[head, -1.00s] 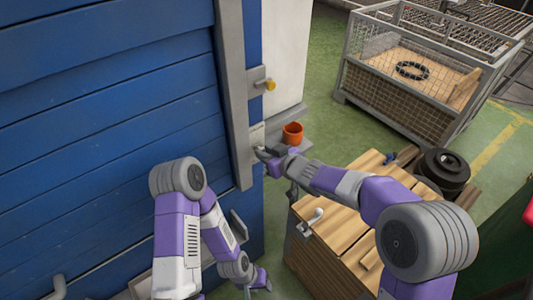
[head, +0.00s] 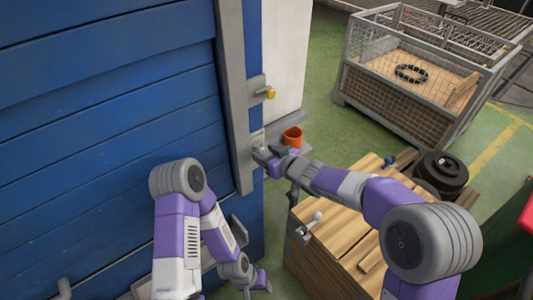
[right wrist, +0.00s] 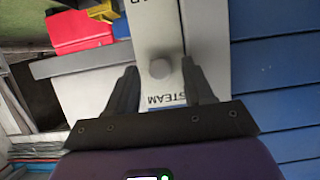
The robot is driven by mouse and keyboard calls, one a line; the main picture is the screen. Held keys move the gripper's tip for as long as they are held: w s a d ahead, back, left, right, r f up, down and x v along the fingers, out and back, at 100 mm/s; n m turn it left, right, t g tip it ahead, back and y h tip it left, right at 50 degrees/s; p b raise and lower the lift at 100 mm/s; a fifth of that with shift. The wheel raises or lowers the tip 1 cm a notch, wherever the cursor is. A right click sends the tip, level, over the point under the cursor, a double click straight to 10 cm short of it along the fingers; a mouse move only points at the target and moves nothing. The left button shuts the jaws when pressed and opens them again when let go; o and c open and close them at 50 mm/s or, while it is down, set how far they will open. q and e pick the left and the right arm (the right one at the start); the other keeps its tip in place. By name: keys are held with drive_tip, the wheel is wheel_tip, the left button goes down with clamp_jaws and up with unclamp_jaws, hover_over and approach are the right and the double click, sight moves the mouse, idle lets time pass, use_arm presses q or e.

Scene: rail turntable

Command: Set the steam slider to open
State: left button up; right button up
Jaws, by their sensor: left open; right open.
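The steam slider shows in the right wrist view as a round grey knob (right wrist: 160,68) on a pale plate (right wrist: 158,22), with the upside-down word STEAM below it. My right gripper (right wrist: 158,68) is open, with one finger on each side of the knob and visible gaps between. In the head view my right gripper (head: 262,154) is at the grey post beside the blue wall and hides the knob. My left gripper (head: 258,282) is low near the wall's foot, away from the slider; its fingers are small in view.
The blue plank wall (head: 110,110) fills the left. A yellow-tipped peg (head: 269,92) juts from the post above my right gripper. An orange cup (head: 292,136) stands close by on a grey ledge. A wooden crate (head: 345,235) stands below my right arm.

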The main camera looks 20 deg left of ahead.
drive_tip(key=p+v, duration=0.1)
drive_tip(key=v, duration=0.6)
drive_tip(key=shift+s+d, duration=0.2)
drive_tip(key=shift+r, duration=0.1)
drive_tip(key=s+d+f+m+g+h, duration=0.15)
drive_tip(key=d+f, duration=0.25)
drive_tip(key=f, duration=0.4)
drive_tip(key=s+d+f+m+h, duration=0.1)
drive_tip(key=s+d+f+m, duration=0.2)
drive_tip(key=f, duration=0.4)
drive_tip(key=d+f+m+g+h, duration=0.15)
drive_tip(key=d+f, duration=0.25)
drive_tip(key=f, duration=0.4)
drive_tip(key=s+d+f+m+g+h, duration=0.1)
drive_tip(key=s+d+f+m+g, duration=0.1)
drive_tip(key=s+f, duration=0.4)
drive_tip(key=s+d+f+m+g+h, duration=0.1)
drive_tip(key=s+d+f+m, duration=0.4)
drive_tip(key=s, duration=0.8)
wheel_tip(320, 180, down, 2)
drive_tip(key=shift+d+f+g, duration=0.2)
drive_tip(key=shift+d+g, duration=0.4)
drive_tip(key=shift+g, duration=0.3)
